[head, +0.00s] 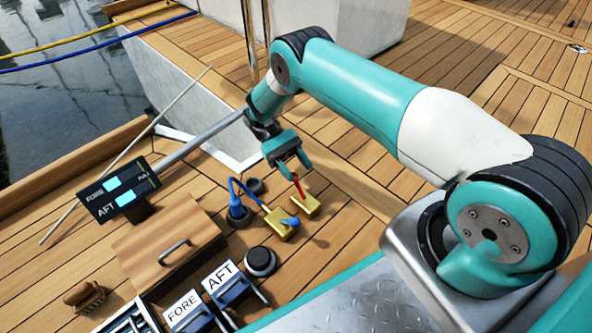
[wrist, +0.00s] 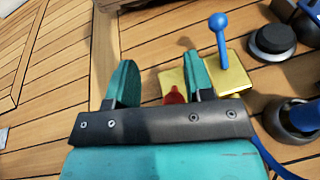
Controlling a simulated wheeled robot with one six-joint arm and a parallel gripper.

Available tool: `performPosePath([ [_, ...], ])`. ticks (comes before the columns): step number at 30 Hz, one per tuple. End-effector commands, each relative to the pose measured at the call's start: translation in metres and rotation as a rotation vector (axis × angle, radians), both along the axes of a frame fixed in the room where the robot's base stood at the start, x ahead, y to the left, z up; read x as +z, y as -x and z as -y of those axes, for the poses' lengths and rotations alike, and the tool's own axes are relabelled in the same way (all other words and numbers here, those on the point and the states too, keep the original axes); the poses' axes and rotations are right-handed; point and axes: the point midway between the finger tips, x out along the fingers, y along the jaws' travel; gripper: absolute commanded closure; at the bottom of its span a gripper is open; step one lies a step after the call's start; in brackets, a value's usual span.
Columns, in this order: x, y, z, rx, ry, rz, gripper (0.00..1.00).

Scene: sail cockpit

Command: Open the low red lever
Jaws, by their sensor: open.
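The red lever (head: 299,187) stands on a small brass base (head: 308,207) on the teak deck. My gripper (head: 290,163) is just above it in the head view, fingers pointing down toward it. In the wrist view the red lever (wrist: 174,95) shows between the two open fingers of my gripper (wrist: 161,80), nearer the right finger. Its lower part is hidden behind the gripper body, and I cannot tell whether a finger touches it. The gripper holds nothing that I can see.
A blue lever (head: 290,221) on its own brass base (head: 277,228) stands close beside the red one. A blue cable (head: 245,188), dark round fittings (head: 261,260), a wooden box (head: 165,238) and FORE/AFT switches (head: 228,285) lie left and below. Open deck lies to the right.

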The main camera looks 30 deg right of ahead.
Motion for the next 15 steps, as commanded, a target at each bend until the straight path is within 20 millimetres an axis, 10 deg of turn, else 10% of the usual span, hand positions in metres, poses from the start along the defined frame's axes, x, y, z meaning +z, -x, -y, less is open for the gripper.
performPosePath([
  [15,0.126,0.000,0.000,-0.001,-0.001,0.001,0.52],
])
